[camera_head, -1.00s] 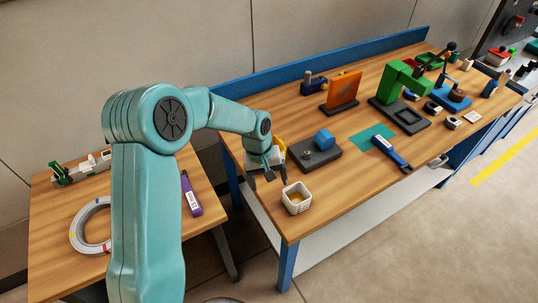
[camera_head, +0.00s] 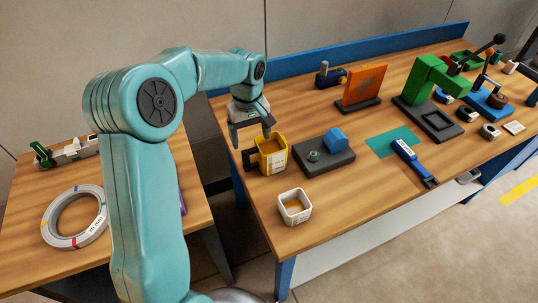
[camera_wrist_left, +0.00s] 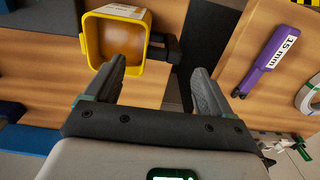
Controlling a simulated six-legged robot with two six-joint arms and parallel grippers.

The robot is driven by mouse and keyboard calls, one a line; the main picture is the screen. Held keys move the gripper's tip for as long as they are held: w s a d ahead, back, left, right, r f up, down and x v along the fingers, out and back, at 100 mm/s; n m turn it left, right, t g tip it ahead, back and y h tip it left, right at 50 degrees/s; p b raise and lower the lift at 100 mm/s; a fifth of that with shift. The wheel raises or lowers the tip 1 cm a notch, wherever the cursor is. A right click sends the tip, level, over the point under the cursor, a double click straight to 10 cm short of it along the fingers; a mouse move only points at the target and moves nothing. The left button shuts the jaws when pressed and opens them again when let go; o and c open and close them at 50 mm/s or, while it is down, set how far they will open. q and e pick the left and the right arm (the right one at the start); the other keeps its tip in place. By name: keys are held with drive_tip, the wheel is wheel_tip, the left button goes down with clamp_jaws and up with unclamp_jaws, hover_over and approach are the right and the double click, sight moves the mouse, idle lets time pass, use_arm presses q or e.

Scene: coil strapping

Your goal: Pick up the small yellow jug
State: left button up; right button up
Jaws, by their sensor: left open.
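The small yellow jug (camera_head: 272,157) stands upright near the left end of the large wooden bench, with its dark handle (camera_head: 250,160) on the left side. My left gripper (camera_head: 252,135) is open and empty, just above and behind the jug in the head view. In the left wrist view the jug (camera_wrist_left: 143,72) is at top left, its open mouth facing the camera. Its dark handle (camera_wrist_left: 166,48) appears between the two spread fingers (camera_wrist_left: 162,75), beyond their tips. One finger overlaps the jug's rim in the picture; I cannot tell whether they touch. My right gripper is out of view.
A white square cup (camera_head: 294,207) stands in front of the jug. A dark block with a blue knob (camera_head: 324,155) is to its right. An orange panel (camera_head: 364,88) and green press (camera_head: 426,80) stand farther back. A lower side table holds a white ring (camera_head: 75,217).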

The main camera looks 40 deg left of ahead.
sight(250, 149)
use_arm(q)
drive_tip(key=f, duration=0.1)
drive_tip(key=s+f, duration=0.1)
drive_tip(key=f, duration=0.1)
drive_tip(key=shift+s+a+f, duration=0.2)
drive_tip(key=shift+a, duration=0.05)
drive_tip(key=shift+w+d+f, duration=0.1)
drive_tip(key=shift+w+f, duration=0.1)
drive_tip(key=shift+f, duration=0.3)
drive_tip(key=shift+w+f, duration=0.2)
drive_tip(key=shift+f, duration=0.3)
drive_tip(key=shift+w+d+f+p, duration=0.1)
drive_tip(key=shift+w+f+p, duration=0.05)
drive_tip(key=shift+f+p, duration=0.15)
wheel_tip(250, 149, down, 4)
drive_tip(key=shift+f+p, duration=0.2)
drive_tip(key=shift+p, duration=0.5)
drive_tip(key=shift+w+f, duration=0.1)
drive_tip(key=shift+f, duration=0.1)
drive_tip(key=shift+s+r, duration=0.1)
drive_tip(key=shift+s, duration=0.1)
drive_tip(key=shift+c, duration=0.3)
drive_tip(key=shift+s, duration=0.1)
drive_tip(key=c, duration=1)
drive_tip(key=shift+c, duration=0.9)
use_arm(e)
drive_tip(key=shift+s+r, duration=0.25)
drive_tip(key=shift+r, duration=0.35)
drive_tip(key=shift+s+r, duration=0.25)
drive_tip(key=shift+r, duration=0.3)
